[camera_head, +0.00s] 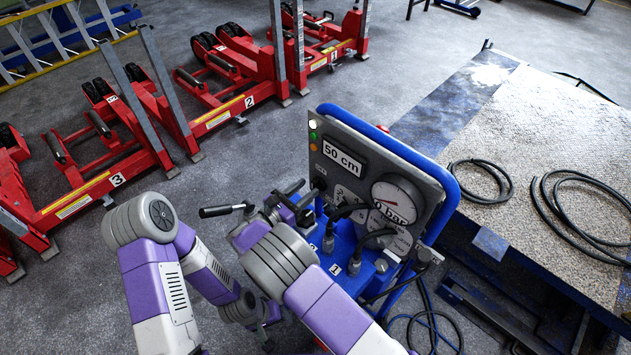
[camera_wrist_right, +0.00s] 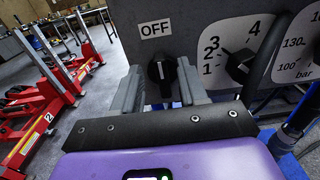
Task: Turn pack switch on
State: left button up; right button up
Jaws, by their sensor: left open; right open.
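The pack switch (camera_wrist_right: 161,70) is a black rotary knob on the grey panel, directly under a white OFF label (camera_wrist_right: 156,28). A pale mark on the knob points up toward the label. My right gripper (camera_wrist_right: 160,88) is open, with one finger on each side of the knob; I cannot tell whether they touch it. In the head view my right gripper (camera_head: 303,198) is at the left edge of the control panel (camera_head: 345,130), and the knob is mostly hidden there. My left gripper (camera_head: 268,342) is low at the bottom, open and away from the panel, largely hidden by my arms.
Beside the knob is a selector dial (camera_wrist_right: 238,66) with numbers. The panel carries a 50 cm display (camera_head: 342,158) and a pressure gauge (camera_head: 394,202). Hoses rise from the blue unit (camera_head: 343,252). Red numbered jacks (camera_head: 225,100) stand left; a platform with cables (camera_head: 535,130) is right.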

jog(key=shift+x, duration=1.4)
pick_arm(q)
jog(key=shift+w+d, duration=0.25)
jog(key=shift+w, duration=0.45)
pick_arm(e)
grip_shut()
